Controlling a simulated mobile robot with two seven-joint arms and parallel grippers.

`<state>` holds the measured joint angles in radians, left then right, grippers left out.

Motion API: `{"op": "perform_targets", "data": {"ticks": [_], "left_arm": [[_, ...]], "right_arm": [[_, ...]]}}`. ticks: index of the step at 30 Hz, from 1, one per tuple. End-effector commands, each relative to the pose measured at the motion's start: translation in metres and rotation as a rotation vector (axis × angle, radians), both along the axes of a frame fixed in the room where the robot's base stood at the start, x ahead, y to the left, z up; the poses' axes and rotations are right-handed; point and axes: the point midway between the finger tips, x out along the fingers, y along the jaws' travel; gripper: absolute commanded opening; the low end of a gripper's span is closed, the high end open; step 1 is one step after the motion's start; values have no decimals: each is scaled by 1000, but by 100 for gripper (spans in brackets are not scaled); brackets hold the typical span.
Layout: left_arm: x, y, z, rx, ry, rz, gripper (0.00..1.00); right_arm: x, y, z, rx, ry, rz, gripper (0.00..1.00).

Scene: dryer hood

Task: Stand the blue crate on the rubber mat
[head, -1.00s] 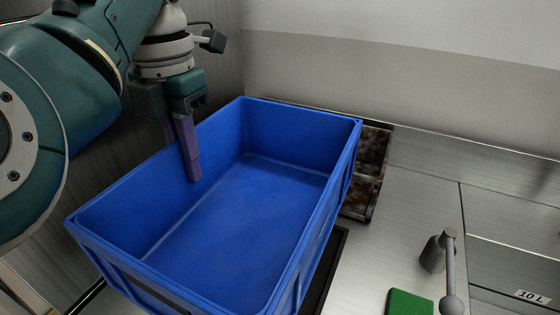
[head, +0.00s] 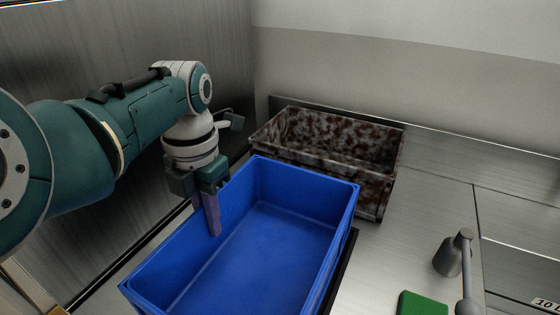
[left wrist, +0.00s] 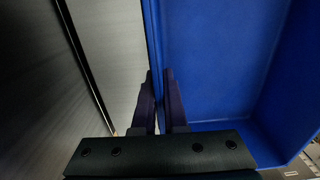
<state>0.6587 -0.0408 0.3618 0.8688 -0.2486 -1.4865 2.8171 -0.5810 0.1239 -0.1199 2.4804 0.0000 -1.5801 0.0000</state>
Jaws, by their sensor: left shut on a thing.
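The blue crate (head: 275,235) is empty and fills the lower middle of the head view. My left gripper (head: 208,215) is shut on its left wall, one finger inside the crate and one outside. In the left wrist view the gripper (left wrist: 160,95) has the crate's wall between its fingers, with the blue floor of the crate (left wrist: 215,60) to the right. A dark edge, perhaps the rubber mat (head: 345,270), shows along the crate's right side; the crate hides the rest. I cannot tell whether the crate touches it. My right gripper is not in view.
A rusty, mottled metal bin (head: 330,140) stands right behind the crate. A grey metal fitting with a lever (head: 450,255) and a green block (head: 421,303) are to the right. A steel wall rises at the left. Bare steel counter (head: 425,215) lies between the bin and the fitting.

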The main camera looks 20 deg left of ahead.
Motion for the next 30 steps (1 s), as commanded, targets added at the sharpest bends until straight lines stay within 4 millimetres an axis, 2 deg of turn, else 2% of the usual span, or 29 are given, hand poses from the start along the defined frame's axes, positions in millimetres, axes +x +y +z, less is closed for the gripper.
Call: {"op": "perform_targets", "data": {"ticks": [5,6,13,20,23,26,30], "left_arm": [[0,0,-4,-2,-1,0,0],[0,0,-4,-1,1,0,13],[0,0,-3,-1,1,0,39],[0,0,-3,0,1,0,40],[0,0,4,0,0,0,40],[1,0,17,0,-3,1,40],[1,0,49,0,-6,1,40]], "right_arm": [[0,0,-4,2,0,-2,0],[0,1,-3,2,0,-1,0],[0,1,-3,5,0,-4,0],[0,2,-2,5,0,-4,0],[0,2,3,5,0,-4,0],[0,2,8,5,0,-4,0],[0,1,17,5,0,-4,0]]}}
